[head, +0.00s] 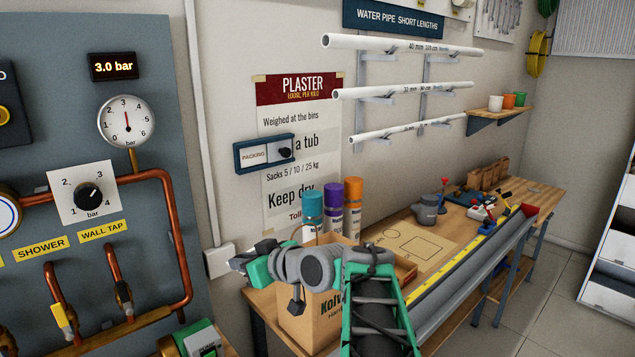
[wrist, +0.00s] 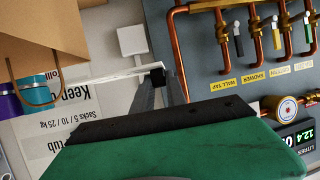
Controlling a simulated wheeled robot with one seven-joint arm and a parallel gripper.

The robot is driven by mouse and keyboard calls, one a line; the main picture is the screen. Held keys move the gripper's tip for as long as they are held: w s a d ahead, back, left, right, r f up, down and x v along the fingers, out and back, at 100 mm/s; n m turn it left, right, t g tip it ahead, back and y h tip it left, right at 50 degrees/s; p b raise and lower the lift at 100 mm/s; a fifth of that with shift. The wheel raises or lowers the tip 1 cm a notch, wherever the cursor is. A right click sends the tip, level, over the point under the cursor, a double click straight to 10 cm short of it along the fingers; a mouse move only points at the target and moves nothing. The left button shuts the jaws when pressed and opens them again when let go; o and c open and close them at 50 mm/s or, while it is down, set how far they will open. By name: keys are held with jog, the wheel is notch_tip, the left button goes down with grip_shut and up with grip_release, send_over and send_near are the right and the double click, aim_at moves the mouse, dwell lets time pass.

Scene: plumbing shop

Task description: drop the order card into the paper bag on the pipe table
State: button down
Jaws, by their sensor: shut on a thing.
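The paper bag (head: 304,318) is brown with dark print and stands on the near end of the pipe table (head: 262,297), partly behind my arm. In the wrist view the bag (wrist: 60,28) fills the upper left corner, with a thin cord handle hanging from it. My gripper (wrist: 158,80) is shut on a thin white card, the order card (wrist: 108,76), seen nearly edge-on and pointing left towards the bag's side. The card is apart from the bag's visible wall, as far as I can tell. In the head view my gripper (head: 250,262) is left of the bag; the card cannot be made out there.
Several spray cans, one of them purple (head: 333,219), stand behind the bag. A copper pipe board (head: 150,180) is on the left. A yellow-edged grey gutter (head: 475,270) runs along the table's front. Tools and fittings lie farther back; the aisle floor (head: 535,290) is clear.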

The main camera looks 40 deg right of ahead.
jog(key=s+d+r+m+h+p, duration=0.15)
jog(key=d+r+p, duration=0.25)
jog(key=d, duration=0.6)
jog(key=s+d+r+p, duration=0.25)
jog(key=d+r, duration=0.25)
jog(key=d, duration=0.4)
notch_tip(320, 180, down, 7)
jog(key=b, duration=0.2)
jog(key=shift+w+r, duration=0.15)
jog(key=shift+w, duration=0.3)
jog(key=c, duration=1.3)
grip_release()
jog(key=shift+o, duration=0.2)
jog(key=shift+d, duration=0.1)
